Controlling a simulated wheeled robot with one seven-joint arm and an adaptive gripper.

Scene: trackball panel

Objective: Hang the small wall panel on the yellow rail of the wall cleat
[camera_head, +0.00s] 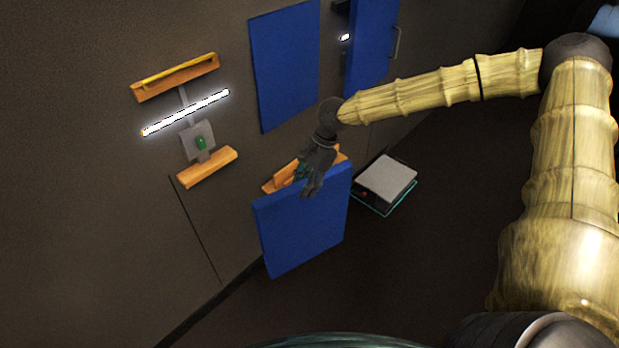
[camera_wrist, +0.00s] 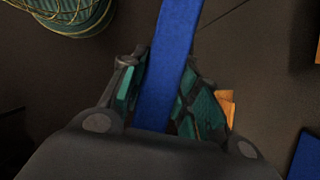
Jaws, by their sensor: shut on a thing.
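The small blue wall panel (camera_head: 302,228) hangs from my gripper (camera_head: 313,174) in the head view, held by its top edge, roughly upright. An orange wooden piece (camera_head: 284,178) shows behind the panel's top edge; I cannot tell whether it is fixed to the panel. In the wrist view, my gripper (camera_wrist: 163,100) is shut on the panel's edge (camera_wrist: 175,50), which runs between both fingers. The wall cleat (camera_head: 180,84) is an orange wooden bar with a yellow rail (camera_head: 182,69) along its top, on the wall at upper left. The panel is right of and lower than it, apart from it.
Below the cleat are a bright white light strip (camera_head: 186,113), a grey box with a green part (camera_head: 201,142), and a lower orange bar (camera_head: 207,167). A blue panel (camera_head: 285,65) is on the wall behind, with a blue door (camera_head: 371,45) farther right. A grey-topped box (camera_head: 387,178) stands on the floor.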

